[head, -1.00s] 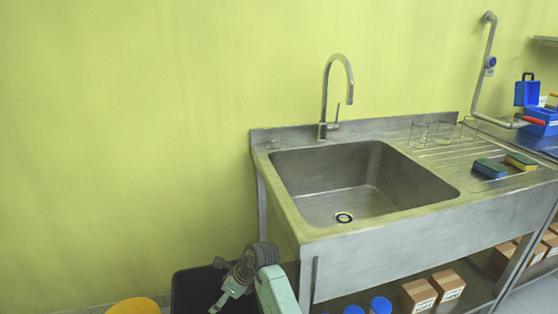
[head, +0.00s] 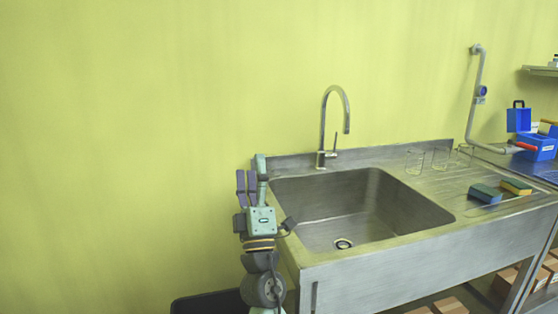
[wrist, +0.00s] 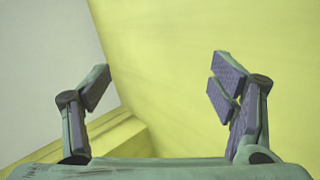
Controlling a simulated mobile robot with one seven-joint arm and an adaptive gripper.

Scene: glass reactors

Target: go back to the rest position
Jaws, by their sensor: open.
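My gripper (head: 252,178) points upward at the left end of the steel sink in the head view, in front of the yellow-green wall. In the wrist view my gripper (wrist: 160,85) has its two sides spread wide apart, with nothing between them. Only the wall and a pale grey surface show beyond the fingers there. My arm rises from the bottom edge of the head view, by the sink's left corner.
The steel sink (head: 400,262) stands to the right, with a tall tap (head: 323,125). Glass beakers (head: 415,160), a blue-green sponge (head: 485,194) and a yellow one (head: 516,187) are on its drainboard. A black bin (head: 208,303) is low beside the arm. The left side is bare wall.

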